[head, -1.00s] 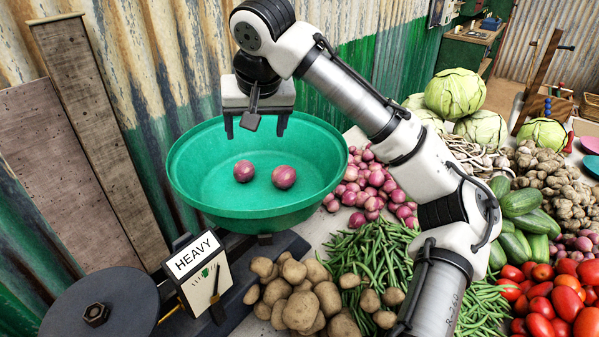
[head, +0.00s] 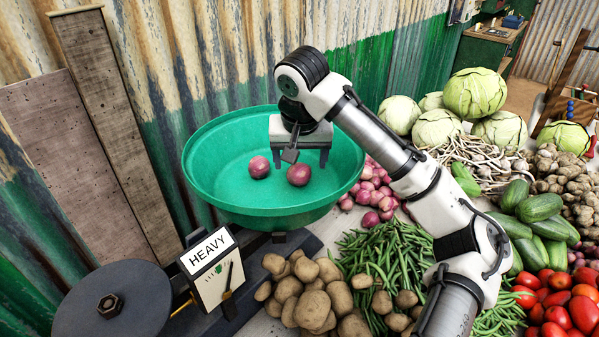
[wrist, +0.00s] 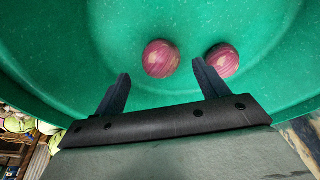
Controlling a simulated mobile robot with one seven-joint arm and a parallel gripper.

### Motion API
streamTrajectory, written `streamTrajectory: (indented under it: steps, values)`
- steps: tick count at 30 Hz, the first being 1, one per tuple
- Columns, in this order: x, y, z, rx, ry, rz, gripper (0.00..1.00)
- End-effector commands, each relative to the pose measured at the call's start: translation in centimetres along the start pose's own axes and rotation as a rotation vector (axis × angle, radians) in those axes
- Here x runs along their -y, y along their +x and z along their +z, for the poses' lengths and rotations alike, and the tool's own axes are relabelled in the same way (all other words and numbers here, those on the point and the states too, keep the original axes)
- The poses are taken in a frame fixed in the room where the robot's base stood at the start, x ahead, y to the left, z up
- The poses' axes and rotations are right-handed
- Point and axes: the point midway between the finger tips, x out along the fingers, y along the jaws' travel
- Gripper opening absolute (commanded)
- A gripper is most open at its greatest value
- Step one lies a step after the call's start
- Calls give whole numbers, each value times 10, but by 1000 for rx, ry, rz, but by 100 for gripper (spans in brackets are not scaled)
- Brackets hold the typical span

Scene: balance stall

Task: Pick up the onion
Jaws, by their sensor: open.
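Two red onions lie apart in the green basin (head: 215,195). In the head view the left onion (head: 259,167) is clear of my gripper, and the right onion (head: 298,174) shows just below it. My gripper (head: 300,161) is open and empty, pointing down over the basin. In the wrist view the one onion (wrist: 161,59) lies beyond the fingertips, between their lines, and the other onion (wrist: 223,60) lies just beyond the right fingertip. I cannot tell whether a finger touches it.
The basin stands on a scale with a sign reading HEAVY (head: 210,250). A pile of red onions (head: 374,190), potatoes (head: 315,300) and green beans (head: 385,260) lie to the right. Cabbages (head: 475,93) lie farther back. A corrugated wall (head: 230,60) rises behind the basin.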

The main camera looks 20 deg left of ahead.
Motion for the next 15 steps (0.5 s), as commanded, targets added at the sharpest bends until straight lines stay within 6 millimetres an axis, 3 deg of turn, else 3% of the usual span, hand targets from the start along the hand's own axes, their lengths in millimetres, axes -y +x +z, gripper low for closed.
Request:
streamTrajectory:
  steps: [7,15]
  values:
    - [1,33,2,1,1,0,73]
    - [2,40,2,-1,0,-1,73]
